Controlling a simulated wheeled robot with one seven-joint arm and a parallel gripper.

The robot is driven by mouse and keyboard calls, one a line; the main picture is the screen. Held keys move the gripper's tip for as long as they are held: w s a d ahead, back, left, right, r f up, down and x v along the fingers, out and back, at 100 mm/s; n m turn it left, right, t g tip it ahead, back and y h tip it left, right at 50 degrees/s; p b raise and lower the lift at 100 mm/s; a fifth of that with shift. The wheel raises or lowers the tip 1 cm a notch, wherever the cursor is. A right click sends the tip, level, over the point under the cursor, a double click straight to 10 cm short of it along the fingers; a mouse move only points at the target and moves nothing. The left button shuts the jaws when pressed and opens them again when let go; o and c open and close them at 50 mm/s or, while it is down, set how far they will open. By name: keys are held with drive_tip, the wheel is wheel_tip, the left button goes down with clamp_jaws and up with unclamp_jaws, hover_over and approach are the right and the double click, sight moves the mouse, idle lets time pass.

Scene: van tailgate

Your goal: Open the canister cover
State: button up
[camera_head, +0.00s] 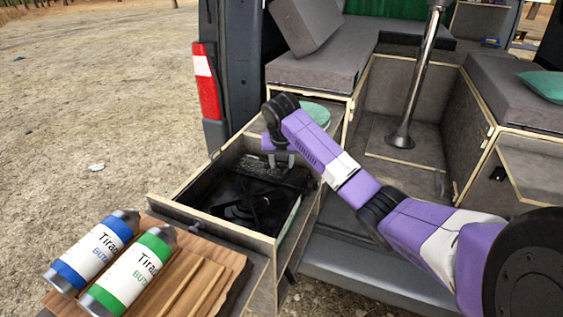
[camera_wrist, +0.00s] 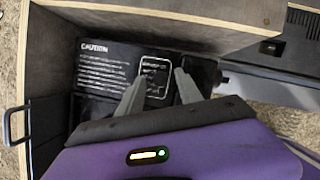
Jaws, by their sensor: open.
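The canister cover (camera_wrist: 103,68) is a black panel with white "CAUTION" text and a pale rounded outline on its right part. It belongs to a black camping stove (camera_head: 245,208) in the open wooden drawer. In the wrist view it lies flat and appears closed. My gripper (camera_wrist: 160,76) is open, its two grey fingers pointing at the outlined part of the panel. Nothing shows between the fingers. In the head view my gripper (camera_head: 281,160) points down over the far end of the stove. I cannot tell whether the fingertips touch the cover.
The drawer's wooden walls (camera_head: 220,232) stand close around the stove. Blue-labelled (camera_head: 92,252) and green-labelled (camera_head: 130,272) gas canisters lie on a wooden board (camera_head: 222,272) in front. The van's grey cushions (camera_head: 320,65) and a metal pole (camera_head: 424,70) are behind.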

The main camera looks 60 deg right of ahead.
clamp_jaws()
idle(1.3)
